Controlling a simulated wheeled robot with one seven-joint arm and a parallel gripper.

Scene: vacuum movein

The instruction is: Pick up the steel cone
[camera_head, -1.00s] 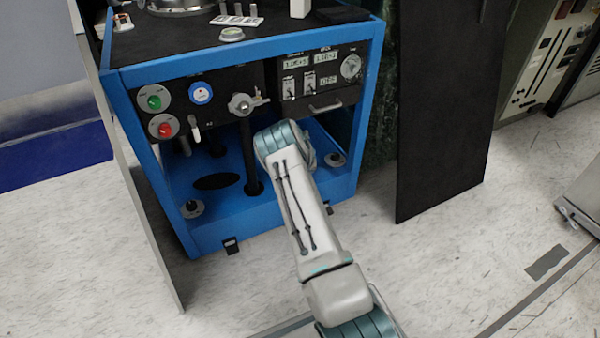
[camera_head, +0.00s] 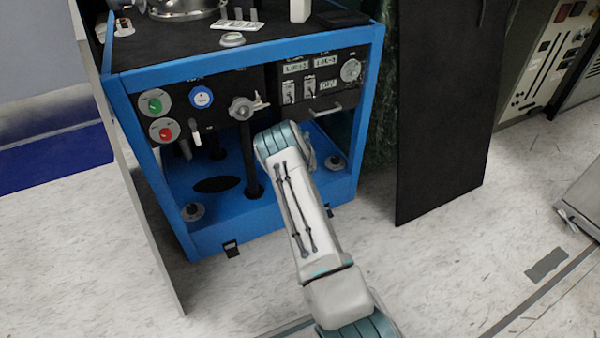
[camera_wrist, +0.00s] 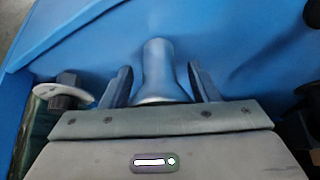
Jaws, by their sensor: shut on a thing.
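The steel cone (camera_wrist: 160,77) shows in the wrist view as a smooth, blue-tinted metal shape, narrow at the far end and wider near my palm. My gripper (camera_wrist: 159,66) has one dark finger on each side of it and is shut on it. Blue surface lies just beyond the cone; I cannot tell whether the cone touches it. In the head view my own arm reaches into the cart's open lower bay and hides the gripper and the cone.
The blue cart frame (camera_head: 215,238) encloses the bay, with a control panel (camera_head: 325,85) above. A black post (camera_head: 248,160) stands left of my arm. Round fittings sit near the bay's front corners, one at the left (camera_head: 192,211). A black panel (camera_head: 445,120) stands to the right. Floor in front is clear.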

